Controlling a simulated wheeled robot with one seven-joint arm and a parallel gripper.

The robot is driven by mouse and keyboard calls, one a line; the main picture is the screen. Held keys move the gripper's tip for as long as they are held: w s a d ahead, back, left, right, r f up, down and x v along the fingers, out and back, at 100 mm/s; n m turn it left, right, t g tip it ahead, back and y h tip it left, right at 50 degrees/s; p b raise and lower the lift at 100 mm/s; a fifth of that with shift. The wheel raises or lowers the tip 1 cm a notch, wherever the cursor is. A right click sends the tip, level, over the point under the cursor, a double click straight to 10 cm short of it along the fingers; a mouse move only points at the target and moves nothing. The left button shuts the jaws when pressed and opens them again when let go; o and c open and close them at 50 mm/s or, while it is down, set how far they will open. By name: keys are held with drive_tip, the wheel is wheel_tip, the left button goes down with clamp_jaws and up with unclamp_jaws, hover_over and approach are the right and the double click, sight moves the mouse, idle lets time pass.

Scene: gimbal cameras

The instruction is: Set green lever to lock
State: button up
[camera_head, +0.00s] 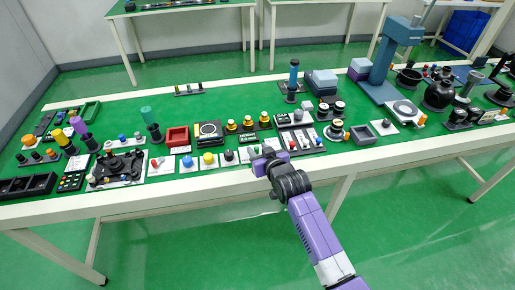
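A green upright handle (147,115) stands on a black base at the left-middle of the table, well to the left of my gripper. It is the clearest green lever-like thing in view. No lock marking is legible at this size. The gripper body hides part of that area. I cannot tell whether its fingers are apart or whether they touch anything.
The green tabletop is crowded. A blue upright handle (294,74) stands behind and right of my gripper. Yellow (59,136) and purple (77,124) handles stand at the left. Button panels, including a yellow button (209,158), line the front. A red tray (177,137) lies behind them.

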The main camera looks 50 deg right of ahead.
drive_tip(key=shift+x, duration=0.8)
drive_tip(key=shift+c, duration=0.5)
clamp_jaws()
drive_tip(key=shift+d+n+y, duration=0.1)
drive_tip(key=shift+n+y, duration=0.3)
drive_tip(key=shift+d+f+n+t+y+b, duration=0.15)
drive_tip(key=shift+f+n+t+y+b, duration=0.15)
drive_tip(key=shift+b, duration=0.3)
drive_tip(key=shift+r+y+b, duration=0.15)
drive_tip(key=shift+y+b, duration=0.15)
drive_tip(key=shift+r+n, duration=0.1)
drive_tip(key=shift+n, duration=0.2)
drive_tip(key=shift+o, duration=0.5)
unclamp_jaws()
